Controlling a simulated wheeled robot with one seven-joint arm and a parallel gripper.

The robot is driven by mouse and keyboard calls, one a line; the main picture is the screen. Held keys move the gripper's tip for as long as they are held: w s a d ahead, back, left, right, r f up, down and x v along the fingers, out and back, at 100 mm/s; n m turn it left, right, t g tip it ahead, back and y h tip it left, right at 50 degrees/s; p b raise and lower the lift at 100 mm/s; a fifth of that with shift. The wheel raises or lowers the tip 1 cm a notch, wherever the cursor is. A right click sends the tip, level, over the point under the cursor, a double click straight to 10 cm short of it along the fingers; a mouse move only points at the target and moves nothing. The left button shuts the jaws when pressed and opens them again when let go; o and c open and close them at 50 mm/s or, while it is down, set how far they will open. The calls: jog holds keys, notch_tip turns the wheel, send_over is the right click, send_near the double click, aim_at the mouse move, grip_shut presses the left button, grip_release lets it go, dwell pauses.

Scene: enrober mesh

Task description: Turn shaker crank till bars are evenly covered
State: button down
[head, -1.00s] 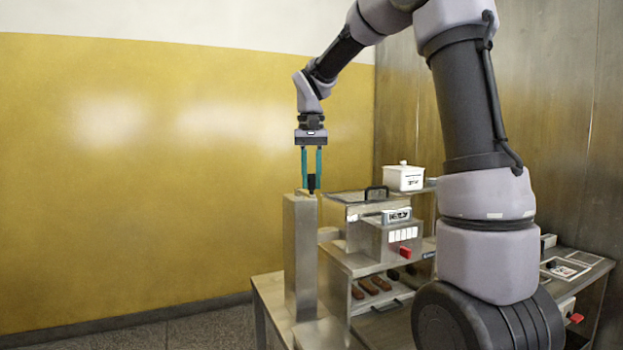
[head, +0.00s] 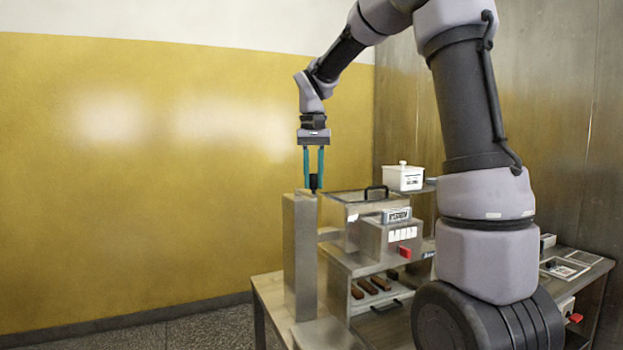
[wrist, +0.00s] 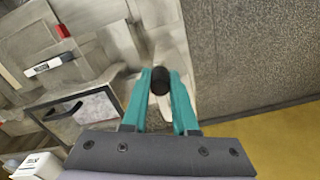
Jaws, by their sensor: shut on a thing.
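My gripper (head: 314,180) points straight down above the tall metal post (head: 300,255) at the left of the machine. Its teal fingers are shut on the black crank knob (head: 314,184). In the wrist view the knob (wrist: 160,80) sits between the two fingertips, with a pale metal piece just beyond it. Several brown bars (head: 370,286) lie in a row on the lower shelf of the machine. They are too small to judge their coating. The crank arm under the knob is mostly hidden.
A clear-lidded box with a black handle (head: 376,190) stands right of the post. Near it are a metal box with a red button (head: 405,251) and a white lidded container (head: 404,177). A side table (head: 585,275) holds papers at the right. The yellow wall side is open.

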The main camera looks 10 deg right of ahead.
jog(key=w+d+n, duration=0.5)
jog(key=w+n, duration=0.6)
jog(key=n, duration=0.9)
jog(key=shift+w+n, duration=0.3)
jog(key=shift+w, duration=0.05)
dwell(0.3)
jog(key=c, duration=0.7)
grip_release()
jog(key=shift+a, duration=0.1)
jog(key=shift+r, duration=0.1)
